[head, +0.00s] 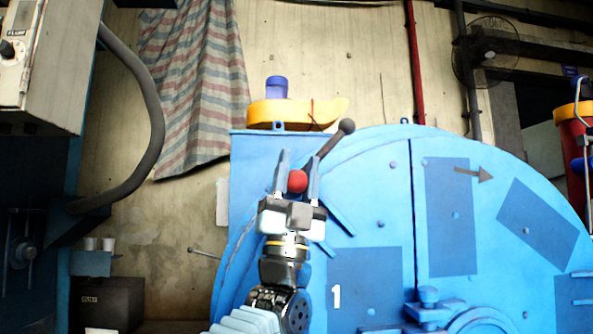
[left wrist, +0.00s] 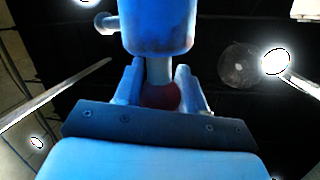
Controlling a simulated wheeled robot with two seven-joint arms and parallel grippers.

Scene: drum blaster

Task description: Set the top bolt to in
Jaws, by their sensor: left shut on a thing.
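My left gripper (head: 298,170) reaches up in front of the blue drum machine. Its two fingers stand on either side of a red ball knob (head: 297,181) and are shut on it. In the left wrist view the red knob (left wrist: 160,96) sits low between the fingers. A pale rod (left wrist: 159,70) runs from the knob into a blue cylinder (left wrist: 155,28) with a small side peg (left wrist: 106,23). I take this to be the top bolt; how far its rod is in cannot be told. My right gripper is not in view.
The large blue drum front (head: 380,180) fills the right side. A dark lever with a ball end (head: 347,126) rises just behind my fingers. A yellow housing (head: 290,113) sits above. A grey control box (head: 45,60) and thick hose (head: 150,100) are at left.

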